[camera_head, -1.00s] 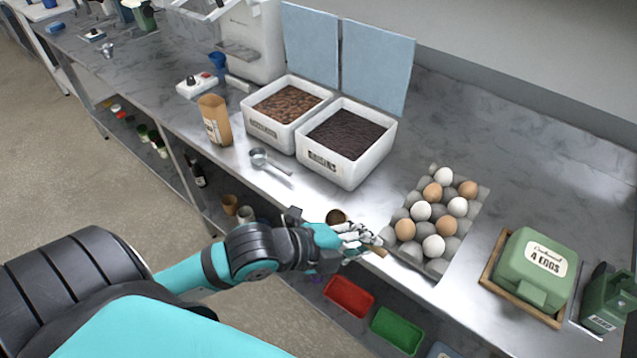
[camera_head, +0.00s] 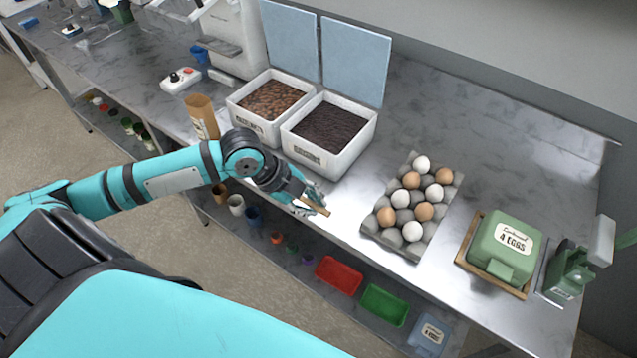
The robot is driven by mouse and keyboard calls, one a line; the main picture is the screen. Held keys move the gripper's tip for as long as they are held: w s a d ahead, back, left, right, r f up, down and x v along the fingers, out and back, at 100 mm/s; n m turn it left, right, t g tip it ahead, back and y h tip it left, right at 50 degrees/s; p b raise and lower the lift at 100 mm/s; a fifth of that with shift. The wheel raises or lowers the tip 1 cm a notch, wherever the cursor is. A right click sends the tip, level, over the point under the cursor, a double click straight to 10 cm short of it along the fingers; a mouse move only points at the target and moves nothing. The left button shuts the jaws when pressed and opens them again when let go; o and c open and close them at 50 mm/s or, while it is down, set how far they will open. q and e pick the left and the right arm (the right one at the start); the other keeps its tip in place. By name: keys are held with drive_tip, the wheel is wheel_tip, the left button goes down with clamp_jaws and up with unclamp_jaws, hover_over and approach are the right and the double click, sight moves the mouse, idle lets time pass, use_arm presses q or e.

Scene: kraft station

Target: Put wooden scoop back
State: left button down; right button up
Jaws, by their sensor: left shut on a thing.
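My left gripper (camera_head: 308,196) is shut on the wooden scoop and holds it near the counter's front edge, in front of the bin of dark beans. A tan length of the wooden scoop (camera_head: 317,208) sticks out from the fingers toward the lower right. The rest of the scoop is hidden by the gripper. The open white bin of dark beans (camera_head: 318,160) and the open white bin of brown beans (camera_head: 250,119) stand side by side behind my arm. My right gripper is not in view.
An egg tray (camera_head: 371,229) with white and brown eggs lies right of the gripper. Red (camera_head: 338,275) and green (camera_head: 385,305) trays sit on the lower shelf.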

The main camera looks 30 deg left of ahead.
use_arm(q)
drive_tip(key=w, duration=0.2)
drive_tip(key=w+a+p, duration=0.1)
drive_tip(key=w, duration=0.3)
drive_tip(key=shift+w+a+f, duration=0.15)
drive_tip(key=shift+w+f, duration=0.1)
drive_tip(key=shift+w, duration=0.05)
drive_tip(key=shift+w+f+p, duration=0.1)
drive_tip(key=shift+f+p, duration=0.05)
drive_tip(key=shift+p, duration=0.15)
wheel_tip(320, 180, down, 2)
drive_tip(key=shift+f+p, duration=0.1)
drive_tip(key=shift+p, duration=0.5)
drive_tip(key=shift+a+f, duration=0.1)
drive_tip(key=shift+f, duration=0.5)
drive_tip(key=c, duration=1.4)
unclamp_jaws()
drive_tip(key=shift+o, duration=0.2)
